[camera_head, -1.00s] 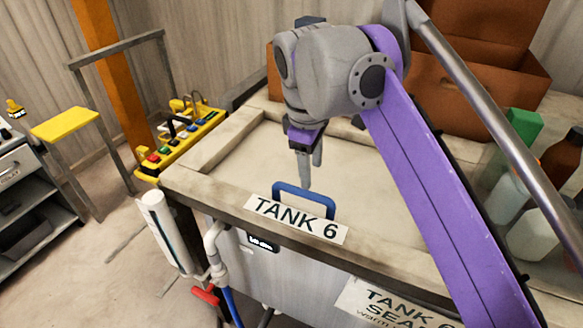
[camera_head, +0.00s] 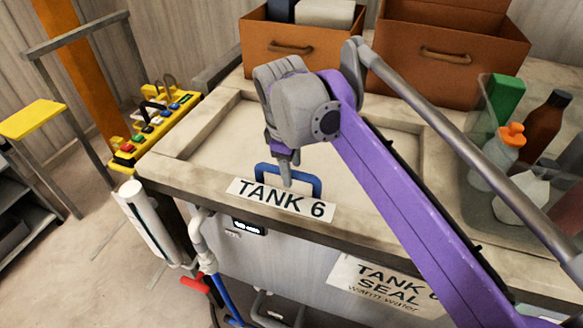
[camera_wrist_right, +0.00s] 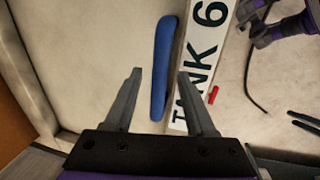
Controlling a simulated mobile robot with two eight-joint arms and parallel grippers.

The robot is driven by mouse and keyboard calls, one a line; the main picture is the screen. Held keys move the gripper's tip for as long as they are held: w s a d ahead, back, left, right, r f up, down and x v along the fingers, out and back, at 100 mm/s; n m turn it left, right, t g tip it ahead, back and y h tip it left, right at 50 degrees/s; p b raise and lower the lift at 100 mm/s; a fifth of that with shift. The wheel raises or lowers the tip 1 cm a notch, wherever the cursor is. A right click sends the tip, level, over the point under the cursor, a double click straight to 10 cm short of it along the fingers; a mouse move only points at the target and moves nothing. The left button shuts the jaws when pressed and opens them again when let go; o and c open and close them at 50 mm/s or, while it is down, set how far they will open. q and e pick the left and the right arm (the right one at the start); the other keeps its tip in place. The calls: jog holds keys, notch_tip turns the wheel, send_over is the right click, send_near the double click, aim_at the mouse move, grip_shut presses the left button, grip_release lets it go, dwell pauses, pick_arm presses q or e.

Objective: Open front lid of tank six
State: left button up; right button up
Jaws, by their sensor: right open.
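Tank six (camera_head: 285,245) has a pale front lid (camera_head: 215,145) set in its worn top frame. A blue handle (camera_head: 308,182) stands at the lid's front edge, behind the white "TANK 6" label (camera_head: 282,197). My right gripper (camera_head: 286,180) points down at the handle in the head view and hides part of it. In the right wrist view, the open fingers of my right gripper (camera_wrist_right: 158,72) lie on either side of the blue handle (camera_wrist_right: 163,70), with gaps visible on both sides. The lid lies flat. My left gripper is not in view.
Two brown boxes (camera_head: 425,75) stand at the back of the tank top. A clear bin with bottles (camera_head: 545,128) stands on the right. A yellow control box (camera_head: 160,128) is at the left edge. A white tube (camera_head: 148,222) and pipes are at the front left corner.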

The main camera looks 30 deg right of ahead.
jog(key=shift+f, duration=0.1)
grip_shut()
dwell(0.3)
dwell(1.1)
